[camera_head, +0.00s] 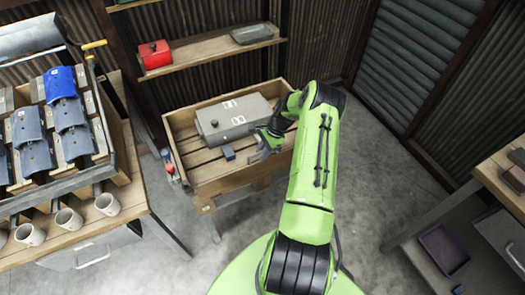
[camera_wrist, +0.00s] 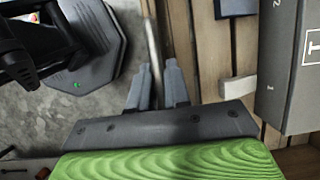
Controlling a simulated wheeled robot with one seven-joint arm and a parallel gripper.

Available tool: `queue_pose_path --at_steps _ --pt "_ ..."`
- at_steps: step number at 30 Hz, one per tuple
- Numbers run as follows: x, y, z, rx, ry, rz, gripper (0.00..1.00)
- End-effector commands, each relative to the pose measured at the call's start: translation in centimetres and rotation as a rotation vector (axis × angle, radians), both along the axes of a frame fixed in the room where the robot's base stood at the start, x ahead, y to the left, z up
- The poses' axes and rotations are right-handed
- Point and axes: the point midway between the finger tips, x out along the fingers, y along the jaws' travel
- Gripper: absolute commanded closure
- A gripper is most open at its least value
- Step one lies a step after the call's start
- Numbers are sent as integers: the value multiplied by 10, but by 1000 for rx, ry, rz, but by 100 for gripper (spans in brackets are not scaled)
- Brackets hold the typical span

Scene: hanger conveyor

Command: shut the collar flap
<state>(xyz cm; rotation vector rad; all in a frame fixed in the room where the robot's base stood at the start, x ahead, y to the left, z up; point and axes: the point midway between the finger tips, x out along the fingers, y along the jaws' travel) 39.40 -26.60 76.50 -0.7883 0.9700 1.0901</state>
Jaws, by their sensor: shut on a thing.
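The wooden collar (camera_head: 178,160) is a low slatted box with plank walls, standing in the middle of the head view. Its front board (camera_head: 235,181) is the likely flap, but its exact angle is unclear. My gripper (camera_head: 267,147) is at the collar's front right. In the wrist view my gripper (camera_wrist: 157,82) has its two grey fingers close together on either side of a thin pale edge (camera_wrist: 152,42), which looks like part of the flap. The wooden slats (camera_wrist: 215,60) lie to the right of the fingers, and concrete floor to the left.
A large grey case (camera_head: 236,117) lies in the collar, with a small grey block (camera_head: 228,153) in front of it. A shelf behind holds a red box (camera_head: 154,54). A bench with cups (camera_head: 107,204) stands left. Another bench (camera_head: 497,180) stands right.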

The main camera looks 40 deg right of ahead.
Motion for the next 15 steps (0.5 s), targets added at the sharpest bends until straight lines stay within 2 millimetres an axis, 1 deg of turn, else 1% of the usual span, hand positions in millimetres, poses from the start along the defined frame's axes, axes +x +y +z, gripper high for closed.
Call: queue_pose_path --at_steps 10,11,12,15 --pt "3 0 1 -2 -9 2 100" --pt "3 0 1 -2 -9 2 82" --pt "3 0 1 -3 -10 2 75" --pt "3 0 1 -3 -9 2 62"
